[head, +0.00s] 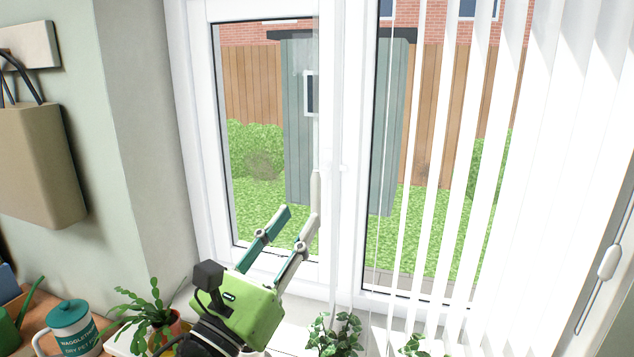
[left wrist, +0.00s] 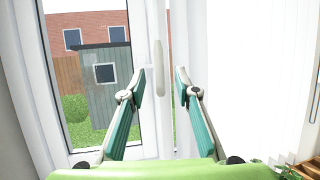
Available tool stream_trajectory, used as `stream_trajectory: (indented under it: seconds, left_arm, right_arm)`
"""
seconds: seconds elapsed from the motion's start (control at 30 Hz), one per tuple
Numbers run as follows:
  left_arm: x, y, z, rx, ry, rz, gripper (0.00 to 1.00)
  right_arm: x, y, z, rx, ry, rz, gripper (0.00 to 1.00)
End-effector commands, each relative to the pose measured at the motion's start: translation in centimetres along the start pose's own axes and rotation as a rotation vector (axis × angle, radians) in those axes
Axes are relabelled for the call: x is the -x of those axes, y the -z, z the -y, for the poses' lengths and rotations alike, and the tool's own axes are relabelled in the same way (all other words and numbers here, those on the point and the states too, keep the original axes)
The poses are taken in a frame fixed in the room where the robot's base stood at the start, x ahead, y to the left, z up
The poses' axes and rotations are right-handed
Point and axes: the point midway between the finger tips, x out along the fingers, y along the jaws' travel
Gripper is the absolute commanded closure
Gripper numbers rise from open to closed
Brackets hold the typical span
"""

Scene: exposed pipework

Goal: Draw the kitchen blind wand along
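The blind wand shows in the head view as a thin pale rod with a light grip (head: 316,188) at its lower end, hanging upright in front of the window frame. In the left wrist view the wand grip (left wrist: 158,60) appears between the fingertips. My left gripper (head: 300,212) is open, its two teal-padded fingers pointing up at the window. In the left wrist view the left gripper (left wrist: 160,78) has a clear gap between its fingers, and I see no contact with the grip. My right gripper is out of view.

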Motion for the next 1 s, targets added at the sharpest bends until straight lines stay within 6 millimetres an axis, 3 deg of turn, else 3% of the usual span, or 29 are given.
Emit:
stream_trajectory:
  seconds: [0.03,0.2,0.4,0.83,0.93,1.0]
  left_arm:
    - [-1.4,-0.5,0.0,0.003,-0.002,0.001,0.71]
    - [-4.9,-0.4,0.0,0.004,-0.002,0.0,0.71]
    - [-7.5,-0.1,0.0,0.002,-0.002,-0.001,0.71]
    - [-8.3,0.1,0.0,0.002,-0.001,-0.001,0.71]
    - [-8.3,0.1,0.0,0.002,-0.001,-0.001,0.97]
    - [-8.3,0.1,0.0,0.002,-0.001,-0.001,1.0]
  right_arm:
    - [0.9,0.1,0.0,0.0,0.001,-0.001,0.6]
    - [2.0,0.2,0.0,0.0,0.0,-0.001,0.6]
    - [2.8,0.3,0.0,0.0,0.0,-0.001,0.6]
    - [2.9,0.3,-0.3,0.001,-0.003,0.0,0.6]
    - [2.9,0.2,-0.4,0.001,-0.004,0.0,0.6]
    - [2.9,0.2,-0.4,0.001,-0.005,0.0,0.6]
